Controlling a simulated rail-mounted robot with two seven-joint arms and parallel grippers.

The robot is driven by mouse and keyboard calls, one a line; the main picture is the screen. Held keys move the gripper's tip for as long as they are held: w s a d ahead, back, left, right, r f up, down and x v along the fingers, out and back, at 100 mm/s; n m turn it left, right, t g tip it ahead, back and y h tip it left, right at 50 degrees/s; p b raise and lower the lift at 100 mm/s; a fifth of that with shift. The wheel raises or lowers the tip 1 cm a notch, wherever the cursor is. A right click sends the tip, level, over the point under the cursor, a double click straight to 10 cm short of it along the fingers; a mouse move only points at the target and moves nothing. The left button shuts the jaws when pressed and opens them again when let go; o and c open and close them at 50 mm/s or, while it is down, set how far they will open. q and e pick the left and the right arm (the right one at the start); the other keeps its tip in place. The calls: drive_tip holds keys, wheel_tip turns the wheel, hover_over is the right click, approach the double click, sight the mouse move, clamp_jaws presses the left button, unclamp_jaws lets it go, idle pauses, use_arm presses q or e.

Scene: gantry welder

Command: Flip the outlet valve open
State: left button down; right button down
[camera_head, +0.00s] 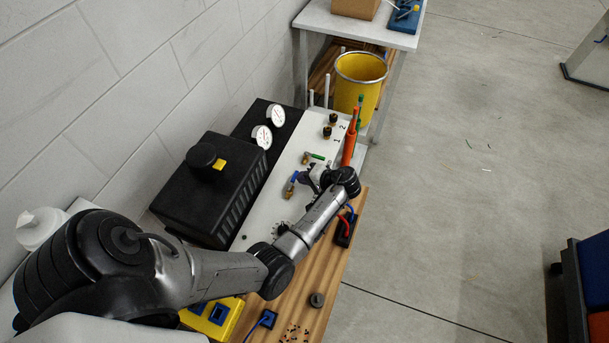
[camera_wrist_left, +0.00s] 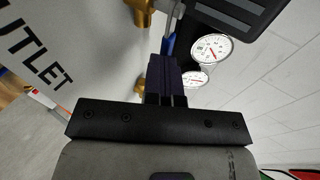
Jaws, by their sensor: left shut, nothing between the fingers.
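A valve with a blue lever (camera_head: 292,184) and brass fittings stands on the white panel (camera_head: 262,208) in the head view. A second valve with a green lever (camera_head: 318,156) sits farther up the panel. My left gripper (camera_head: 312,178) is just right of the blue lever, partly hidden by its own wrist. In the left wrist view, its closed, empty fingers (camera_wrist_left: 165,78) point at the blue lever (camera_wrist_left: 168,44); I cannot tell whether they touch. Brass fittings (camera_wrist_left: 142,12) and the partly cropped label "UTLET" (camera_wrist_left: 38,52) show beside it. My right gripper is not in view.
A black ribbed box (camera_head: 212,188) and two round gauges (camera_head: 262,137) stand left of the panel, by the wall. Orange cylinders (camera_head: 350,145) and a yellow bin (camera_head: 360,82) are beyond. The wooden bench edge (camera_head: 330,275) is near; open floor lies right.

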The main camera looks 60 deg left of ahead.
use_arm(q)
drive_tip(key=shift+s+d+f, duration=0.1)
drive_tip(key=shift+s+d, duration=0.1)
drive_tip(key=shift+d, duration=0.1)
drive_tip(key=shift+w+d, duration=0.25)
drive_tip(key=shift+d, duration=0.05)
drive_tip(key=shift+w+d+b, duration=0.4)
drive_tip(key=shift+w+d, duration=0.6)
drive_tip(key=shift+w, duration=0.05)
drive_tip(key=w+v, duration=0.1)
drive_tip(key=v, duration=0.9)
drive_tip(key=shift+a+b, duration=0.3)
drive_tip(key=shift+w, duration=0.25)
